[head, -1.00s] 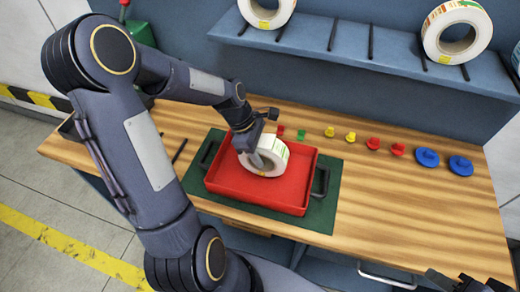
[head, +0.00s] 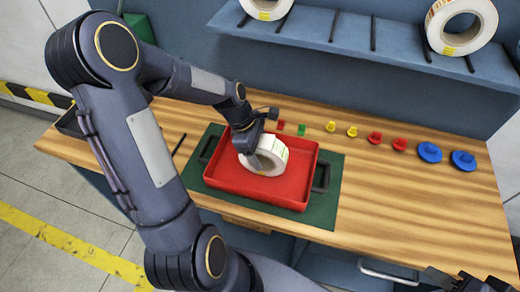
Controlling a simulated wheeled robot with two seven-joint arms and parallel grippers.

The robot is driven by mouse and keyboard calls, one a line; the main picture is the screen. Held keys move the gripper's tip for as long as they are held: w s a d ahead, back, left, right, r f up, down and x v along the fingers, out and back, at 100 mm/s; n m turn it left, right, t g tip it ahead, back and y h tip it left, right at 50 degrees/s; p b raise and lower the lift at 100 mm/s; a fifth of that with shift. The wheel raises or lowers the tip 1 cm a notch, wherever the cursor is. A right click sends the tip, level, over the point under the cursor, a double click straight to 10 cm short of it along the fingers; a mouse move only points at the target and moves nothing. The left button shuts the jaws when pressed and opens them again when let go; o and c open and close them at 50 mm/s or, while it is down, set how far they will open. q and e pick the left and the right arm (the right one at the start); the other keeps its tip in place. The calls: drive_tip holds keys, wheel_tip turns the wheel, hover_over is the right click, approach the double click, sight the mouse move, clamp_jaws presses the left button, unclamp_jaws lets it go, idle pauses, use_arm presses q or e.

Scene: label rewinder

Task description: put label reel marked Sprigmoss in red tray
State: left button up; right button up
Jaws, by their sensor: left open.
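The red tray (head: 312,178) sits on a green mat on the wooden bench. A white label reel (head: 272,153) with faint green print stands tilted inside the tray, and I cannot read its name. My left gripper (head: 253,158) is open at the reel's left side, one finger by its hole; the gripper hides part of the reel. My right gripper (head: 455,281) is only partly in view at the bottom right corner, far from the tray, and its fingers are unclear.
A blue-grey shelf (head: 350,42) at the back holds other reels, one at the right (head: 461,26) and one at the left (head: 266,8). Several small red, green, yellow and blue pieces (head: 375,138) line the bench behind the tray. The bench right of the mat (head: 400,200) is clear.

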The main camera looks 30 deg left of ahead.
use_arm(q)
drive_tip(key=v, duration=0.7)
drive_tip(key=shift+a+r, duration=0.1)
drive_tip(key=shift+r, duration=0.25)
drive_tip(key=shift+s+r, duration=0.2)
drive_tip(key=shift+r, duration=0.05)
drive_tip(key=s+d+r+m+t, duration=0.2)
drive_tip(key=s+d+r+m, duration=0.1)
drive_tip(key=s+m, duration=0.4)
drive_tip(key=s+d+r+m+t, duration=0.2)
drive_tip(key=s+d+m, duration=0.3)
drive_tip(key=s+m, duration=0.3)
drive_tip(key=r+m, duration=0.1)
drive_tip(key=m, duration=0.3)
drive_tip(key=shift+s+m+y, duration=0.3)
